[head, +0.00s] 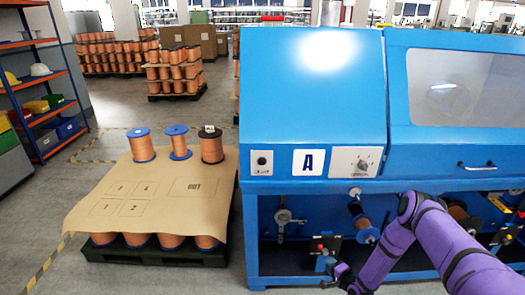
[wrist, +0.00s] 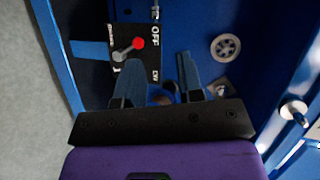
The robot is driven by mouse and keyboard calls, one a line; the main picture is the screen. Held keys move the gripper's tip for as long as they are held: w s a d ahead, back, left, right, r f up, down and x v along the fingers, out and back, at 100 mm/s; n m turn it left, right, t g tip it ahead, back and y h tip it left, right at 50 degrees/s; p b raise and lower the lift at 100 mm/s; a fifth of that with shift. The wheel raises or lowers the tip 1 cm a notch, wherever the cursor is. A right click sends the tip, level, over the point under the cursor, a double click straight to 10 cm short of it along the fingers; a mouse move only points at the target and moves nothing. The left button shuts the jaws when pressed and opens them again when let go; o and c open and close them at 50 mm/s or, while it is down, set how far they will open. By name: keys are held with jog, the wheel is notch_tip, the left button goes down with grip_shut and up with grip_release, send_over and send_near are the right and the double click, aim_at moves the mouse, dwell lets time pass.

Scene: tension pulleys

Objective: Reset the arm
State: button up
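My gripper (wrist: 160,62) is open, with a gap between its two fingers and nothing seen held in it. In the head view my gripper (head: 334,272) is low at the front of the blue machine (head: 312,110), at the end of my purple arm. The wrist view shows a black switch plate (wrist: 149,72) marked OFF and ON, with a red-tipped lever (wrist: 138,43). The left finger overlaps this plate in the picture; I cannot tell whether it touches. The red lever tip also shows in the head view (head: 320,247), just above my gripper.
A spool (head: 366,228) hangs in the machine's lower bay, close to my arm. A round pulley (wrist: 226,47) is right of the fingers. A cardboard-covered pallet of spools (head: 150,200) stands left of the machine. Shelving (head: 45,90) is at far left; floor lies between.

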jog(key=w+d+r+n+g+h, duration=0.15)
jog(key=w+r, duration=0.25)
jog(key=r, duration=0.5)
jog(key=w+d+r+n, duration=0.15)
jog(key=w+r, duration=0.25)
jog(key=r, duration=0.4)
jog(key=w+d+r+n+g+h, duration=0.1)
jog(key=w+r+n, duration=0.1)
jog(key=w+r, duration=0.5)
jog(key=s+d+r+n+g+h, duration=0.1)
jog(key=s+r+n, duration=0.15)
jog(key=r, duration=1.15)
jog(key=s+r+n+g+h, duration=0.15)
jog(key=s+r, duration=0.25)
jog(key=r, duration=1)
jog(key=s+a+r+h, duration=0.1)
jog(key=s+r+h, duration=0.1)
jog(key=s+r, duration=1.8)
jog(key=s+a+r+n+g, duration=0.1)
jog(key=s+r, duration=0.1)
jog(key=s, duration=1.1)
jog(key=s+a+r+n+g+y, duration=0.1)
jog(key=s+r+n+g, duration=0.1)
jog(key=s, duration=1.2)
jog(key=shift+s+a, duration=0.25)
jog(key=shift+a, duration=0.15)
